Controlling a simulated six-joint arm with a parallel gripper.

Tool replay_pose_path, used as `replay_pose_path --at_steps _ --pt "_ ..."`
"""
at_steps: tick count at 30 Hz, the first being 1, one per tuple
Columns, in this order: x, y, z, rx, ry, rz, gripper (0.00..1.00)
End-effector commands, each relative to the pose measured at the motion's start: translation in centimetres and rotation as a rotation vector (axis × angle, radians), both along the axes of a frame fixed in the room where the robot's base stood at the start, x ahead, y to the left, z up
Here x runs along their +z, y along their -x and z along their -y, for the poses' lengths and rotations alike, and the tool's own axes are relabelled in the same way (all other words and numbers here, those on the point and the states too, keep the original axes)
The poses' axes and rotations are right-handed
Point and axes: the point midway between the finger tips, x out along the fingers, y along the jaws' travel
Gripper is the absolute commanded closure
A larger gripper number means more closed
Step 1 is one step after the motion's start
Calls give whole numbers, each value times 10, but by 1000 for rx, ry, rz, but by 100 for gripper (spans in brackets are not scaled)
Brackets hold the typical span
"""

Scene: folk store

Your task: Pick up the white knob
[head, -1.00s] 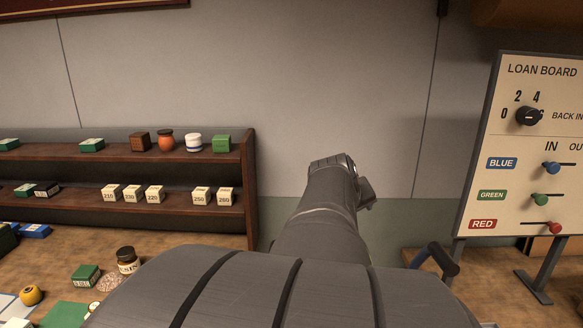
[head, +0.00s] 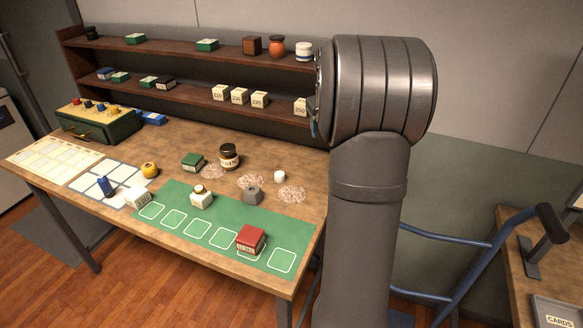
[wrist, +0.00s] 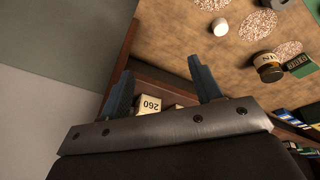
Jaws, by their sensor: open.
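A small white piece that looks like the white knob (head: 280,176) stands on the wooden table, right of the jar and at the back edge of the speckled patches. It also shows near the top of the wrist view (wrist: 220,27). My gripper (wrist: 160,72) is open and empty, its two blue fingers apart in front of the shelf. The white piece lies beyond the right fingertip in that view, clear of the fingers. In the head view my arm hides most of the gripper.
A dark jar (head: 229,156), green box (head: 192,162) and grey piece (head: 253,195) stand near the white piece. A green mat (head: 172,228) holds a red box (head: 250,239). The shelf (head: 190,88) with numbered blocks lines the back. A blue-railed cart (head: 455,238) stands right.

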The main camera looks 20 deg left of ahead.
Motion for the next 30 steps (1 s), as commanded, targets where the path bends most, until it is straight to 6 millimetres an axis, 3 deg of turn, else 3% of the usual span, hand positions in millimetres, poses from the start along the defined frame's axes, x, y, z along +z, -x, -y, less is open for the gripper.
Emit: replay_pose_path --at_steps 1,3,6,9,14,24,30 --pt "-11 1 -32 46 -3 -38 41" --pt "-22 5 -66 99 -10 -85 41" --pt "-34 13 -102 155 -15 -135 41" --pt "-40 18 -122 189 -18 -164 41" --pt "-55 20 -131 202 -18 -180 41" --pt "-125 13 -139 200 -18 -178 41" --pt "-156 10 -143 199 -19 -176 41"
